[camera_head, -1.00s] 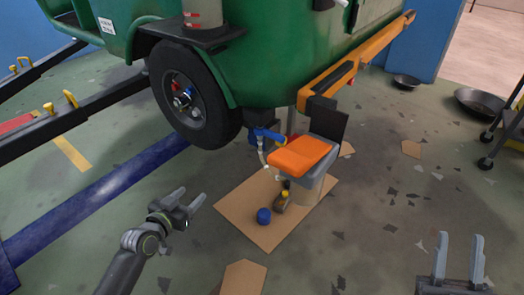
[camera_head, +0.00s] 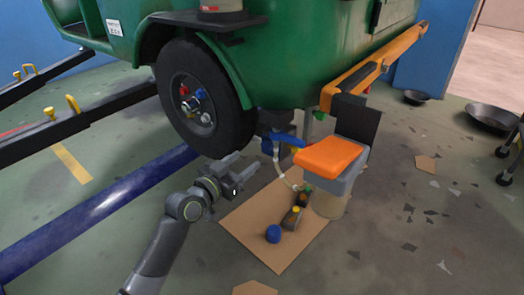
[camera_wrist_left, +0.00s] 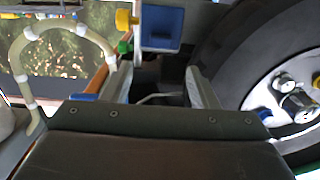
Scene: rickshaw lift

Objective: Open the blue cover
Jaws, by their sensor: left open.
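A blue part (camera_head: 286,140) sticks out under the green tank, in front of a dark block, in the head view. In the left wrist view a blue box-like piece (camera_wrist_left: 160,28) with a dark face lies ahead, between and beyond the fingers; I cannot tell for sure that it is the same part. My left gripper (camera_head: 246,167) is open and empty, below and left of the blue part and apart from it, beside the wheel. Its two fingers also show in the left wrist view (camera_wrist_left: 160,88). My right gripper is out of view.
A black wheel (camera_head: 207,97) with coloured hub parts stands close beside my left gripper. An orange-topped seat (camera_head: 331,155) is to the right. A cardboard sheet (camera_head: 243,224) holds a blue ball (camera_head: 273,233) and small bottles. A hose (camera_head: 281,172) hangs beneath the tank.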

